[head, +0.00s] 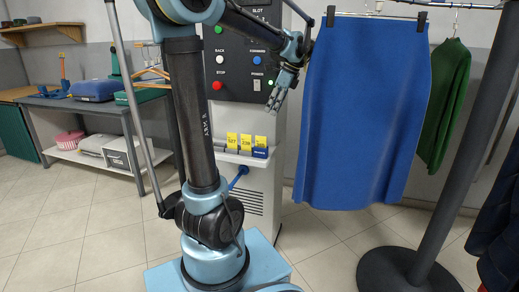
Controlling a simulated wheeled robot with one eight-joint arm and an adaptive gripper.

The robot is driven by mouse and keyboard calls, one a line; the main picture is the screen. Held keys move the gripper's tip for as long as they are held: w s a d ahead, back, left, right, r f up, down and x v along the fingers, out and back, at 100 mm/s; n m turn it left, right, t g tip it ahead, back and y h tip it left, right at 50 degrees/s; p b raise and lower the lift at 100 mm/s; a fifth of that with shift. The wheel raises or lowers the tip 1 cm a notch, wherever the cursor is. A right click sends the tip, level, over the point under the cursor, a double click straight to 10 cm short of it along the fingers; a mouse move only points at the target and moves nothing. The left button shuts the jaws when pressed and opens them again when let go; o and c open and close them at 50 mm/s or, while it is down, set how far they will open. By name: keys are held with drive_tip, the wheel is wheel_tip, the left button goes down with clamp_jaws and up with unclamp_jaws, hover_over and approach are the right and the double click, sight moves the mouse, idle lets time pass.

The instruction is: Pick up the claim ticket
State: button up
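Three yellow tickets stand in a row on the white ledge (238,158) of the grey machine: a left one (231,140), a middle one (246,142) and a right one (261,141). The right ticket sits in a blue holder (261,153). Their print is too small to read, so I cannot tell which is the claim ticket.
The control panel (240,50) has coloured buttons. A blue skirt (365,110) hangs close right of my gripper, with a green garment (443,100) beyond. A dark pole on a round base (405,272) stands front right. A bench (75,104) with goods is left.

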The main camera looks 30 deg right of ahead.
hover_over(261, 138)
drive_tip(key=d, duration=0.1)
drive_tip(key=f, duration=0.9)
drive_tip(key=shift+s+f, duration=0.15)
drive_tip(key=shift+s, duration=0.2)
drive_tip(key=shift+s+d+x, duration=0.1)
drive_tip(key=shift+s+x, duration=0.05)
drive_tip(key=shift+x, duration=1.2)
drive_tip(key=shift+s+d+x, duration=0.1)
drive_tip(key=shift+d+x, duration=0.05)
drive_tip(key=shift+x, duration=1.15)
drive_tip(key=shift+f, duration=0.15)
clamp_jaws()
